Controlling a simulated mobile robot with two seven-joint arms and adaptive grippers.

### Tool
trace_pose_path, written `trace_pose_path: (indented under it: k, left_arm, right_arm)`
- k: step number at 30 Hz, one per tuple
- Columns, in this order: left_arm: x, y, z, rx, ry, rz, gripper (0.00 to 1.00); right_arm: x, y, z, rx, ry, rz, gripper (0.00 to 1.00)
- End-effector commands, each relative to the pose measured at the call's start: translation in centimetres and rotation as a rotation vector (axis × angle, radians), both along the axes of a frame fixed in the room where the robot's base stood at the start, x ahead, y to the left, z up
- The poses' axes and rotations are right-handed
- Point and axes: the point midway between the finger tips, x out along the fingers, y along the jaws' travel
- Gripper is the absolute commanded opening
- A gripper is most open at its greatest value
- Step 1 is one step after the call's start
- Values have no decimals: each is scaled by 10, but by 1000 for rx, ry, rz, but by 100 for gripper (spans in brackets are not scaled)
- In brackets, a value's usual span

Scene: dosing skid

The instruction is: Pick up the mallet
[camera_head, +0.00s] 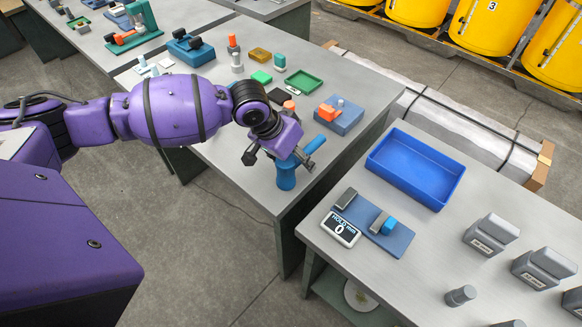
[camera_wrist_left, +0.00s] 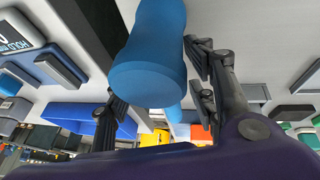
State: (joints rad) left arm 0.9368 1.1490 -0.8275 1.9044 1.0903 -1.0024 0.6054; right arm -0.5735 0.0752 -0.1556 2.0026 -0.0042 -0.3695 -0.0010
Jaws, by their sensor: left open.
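A blue, rounded cylindrical piece (camera_head: 285,177), which I take to be the mallet, is at the near end of the middle bench, below my left gripper (camera_head: 280,161). In the left wrist view the blue piece (camera_wrist_left: 150,65) is large and close, between the two dark fingers of the left gripper (camera_wrist_left: 155,92). The fingers are spread apart, with a visible gap on each side of it. My right gripper is not in view.
An orange and blue block (camera_head: 341,116) and a green tray (camera_head: 304,82) lie farther back on the same bench. The right bench holds a blue bin (camera_head: 415,168), a scale display (camera_head: 341,230) and several grey weights. A floor gap separates the benches.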

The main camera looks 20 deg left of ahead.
Motion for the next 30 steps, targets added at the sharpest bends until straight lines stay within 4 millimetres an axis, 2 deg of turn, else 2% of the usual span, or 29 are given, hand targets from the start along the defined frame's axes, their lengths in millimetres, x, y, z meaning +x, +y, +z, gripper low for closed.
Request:
trace_pose_path:
  k: [3, 9, 21, 30]
  left_arm:
    - [4, -5, -10, -1, -2, -2, 51]
    - [5, -5, -10, -1, -3, -2, 51]
    - [4, -5, -11, -2, -2, -1, 0]
    - [3, -6, -11, -3, 1, -2, 0]
  right_arm:
    - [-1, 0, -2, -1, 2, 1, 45]
    - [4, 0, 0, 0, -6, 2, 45]
    - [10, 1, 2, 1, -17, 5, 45]
    - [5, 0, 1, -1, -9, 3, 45]
